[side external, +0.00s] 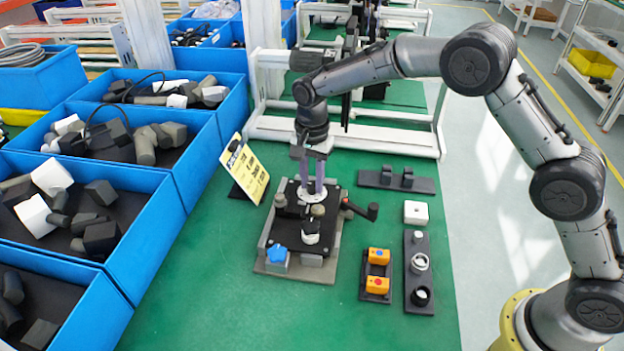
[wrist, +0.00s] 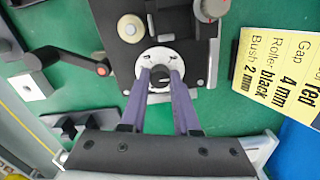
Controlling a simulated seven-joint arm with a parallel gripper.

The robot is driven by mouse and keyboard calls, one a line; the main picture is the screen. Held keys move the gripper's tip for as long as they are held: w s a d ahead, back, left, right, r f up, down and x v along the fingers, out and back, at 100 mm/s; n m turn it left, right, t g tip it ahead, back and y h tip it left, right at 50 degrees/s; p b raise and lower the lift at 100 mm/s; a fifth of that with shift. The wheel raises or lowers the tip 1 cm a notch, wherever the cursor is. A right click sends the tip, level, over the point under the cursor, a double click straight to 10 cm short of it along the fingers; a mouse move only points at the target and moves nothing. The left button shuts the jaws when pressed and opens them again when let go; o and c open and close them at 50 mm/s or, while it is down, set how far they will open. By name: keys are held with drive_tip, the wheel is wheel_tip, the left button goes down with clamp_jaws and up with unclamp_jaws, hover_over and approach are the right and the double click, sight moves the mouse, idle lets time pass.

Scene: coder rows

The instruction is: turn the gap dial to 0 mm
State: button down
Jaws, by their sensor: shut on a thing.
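The gap dial is a white marked disc (side external: 319,210) with a dark knob at its middle, on the black top of the coder unit (side external: 333,243). In the wrist view the white disc (wrist: 146,66) shows around the purple fingertips. My gripper (side external: 313,192) points down over the dial, with its two fingers shut on the dial's knob (wrist: 159,83). The fingers hide part of the knob, and I cannot read the dial's setting. A yellow card (side external: 247,172) stands to the left of the unit; in the wrist view it reads "Gap 4 mm", "Roller black", "Bush 2 mm".
A black crank handle (side external: 360,211) sticks out right of the unit. A blue knob (side external: 279,254) and a black-and-white knob (side external: 311,232) sit at its front. Holders with orange blocks (side external: 378,256) and rings (side external: 420,262) stand right. Blue bins (side external: 150,262) line the left.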

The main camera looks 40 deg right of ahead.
drive_tip(key=shift+n, duration=0.3)
drive_tip(key=n, duration=0.5)
drive_tip(key=shift+r+n, duration=0.1)
drive_tip(key=shift+n, duration=0.3)
drive_tip(key=n, duration=1.1)
drive_tip(key=shift+n, duration=0.4)
drive_tip(key=n, duration=0.5)
drive_tip(key=shift+w, duration=0.1)
drive_tip(key=shift+n, duration=0.4)
drive_tip(key=c, duration=0.6)
unclamp_jaws()
drive_tip(key=shift+c, duration=0.2)
